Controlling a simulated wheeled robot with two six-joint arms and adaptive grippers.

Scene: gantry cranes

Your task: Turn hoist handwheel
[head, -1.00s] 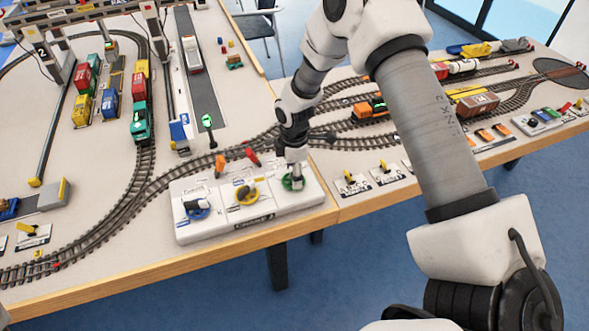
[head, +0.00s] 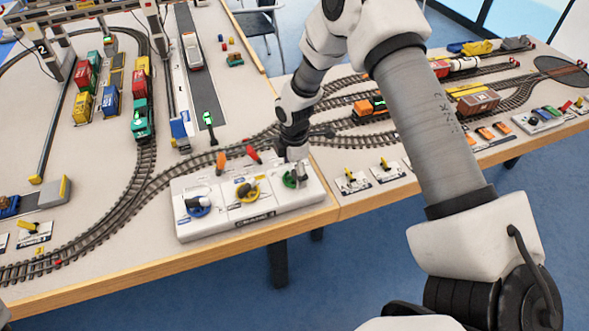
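A white control panel (head: 250,222) near the table's front edge carries three handwheels: a blue one (head: 197,208) at the left, a yellow one (head: 246,192) in the middle and a green one (head: 289,181) at the right. Their labels are too small for me to read, so I cannot tell which is the hoist one. My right gripper (head: 299,172) points down at the green handwheel and partly hides it. I cannot tell whether its fingers touch the wheel or are closed. My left gripper is not in view.
Model tracks run behind and left of the panel. A green locomotive (head: 142,124) stands on the left track, with coloured containers (head: 84,77) beside it. Orange and red levers (head: 252,155) stand just behind the panel. Small switch plates (head: 352,180) lie to its right.

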